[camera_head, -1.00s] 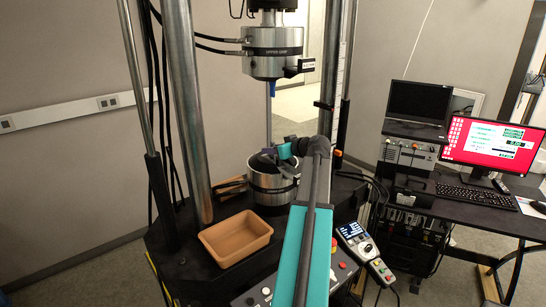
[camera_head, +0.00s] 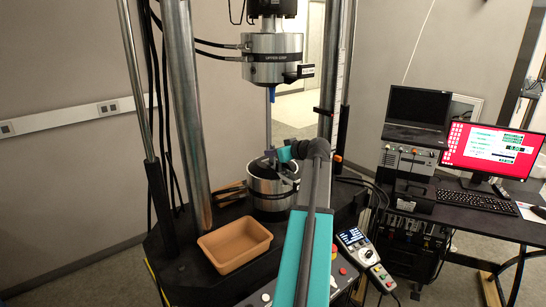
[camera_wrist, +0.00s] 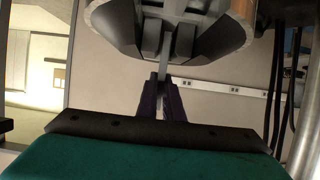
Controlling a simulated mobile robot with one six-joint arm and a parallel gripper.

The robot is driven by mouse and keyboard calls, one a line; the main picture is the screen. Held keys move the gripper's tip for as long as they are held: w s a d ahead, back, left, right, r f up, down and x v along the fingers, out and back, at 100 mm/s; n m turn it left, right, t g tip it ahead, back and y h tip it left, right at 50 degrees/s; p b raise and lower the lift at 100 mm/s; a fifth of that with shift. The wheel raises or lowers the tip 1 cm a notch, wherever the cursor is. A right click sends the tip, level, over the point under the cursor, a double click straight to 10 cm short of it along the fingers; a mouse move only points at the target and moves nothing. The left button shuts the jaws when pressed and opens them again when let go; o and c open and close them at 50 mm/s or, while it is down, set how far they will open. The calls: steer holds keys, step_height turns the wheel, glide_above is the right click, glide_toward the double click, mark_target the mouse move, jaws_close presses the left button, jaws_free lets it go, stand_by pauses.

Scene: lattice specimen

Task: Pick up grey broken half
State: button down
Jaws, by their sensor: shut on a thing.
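The grey broken half (camera_wrist: 163,58) is a narrow upright strip. In the wrist view it runs from between the dark jaws of the lower grip (camera_wrist: 207,38) to my gripper's purple fingers. My gripper (camera_wrist: 161,88) is shut on its free end. In the head view my gripper (camera_head: 271,155) is just above the steel lower grip (camera_head: 270,204), and the grey half is too small and hidden there to make out. A blue piece (camera_head: 271,95) hangs from the upper grip (camera_head: 270,66), well above my gripper.
An orange-brown open bin (camera_head: 236,263) stands empty at the front left of the machine's dark table. Steel columns (camera_head: 185,110) rise on both sides. A handheld control unit (camera_head: 360,250) is at the right. A desk with a red-screened monitor (camera_head: 490,147) stands farther right.

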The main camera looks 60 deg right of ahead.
steer(key=shift+r+b, duration=1.45)
steer(key=shift+r, duration=3.1)
steer(key=shift+a, duration=0.1)
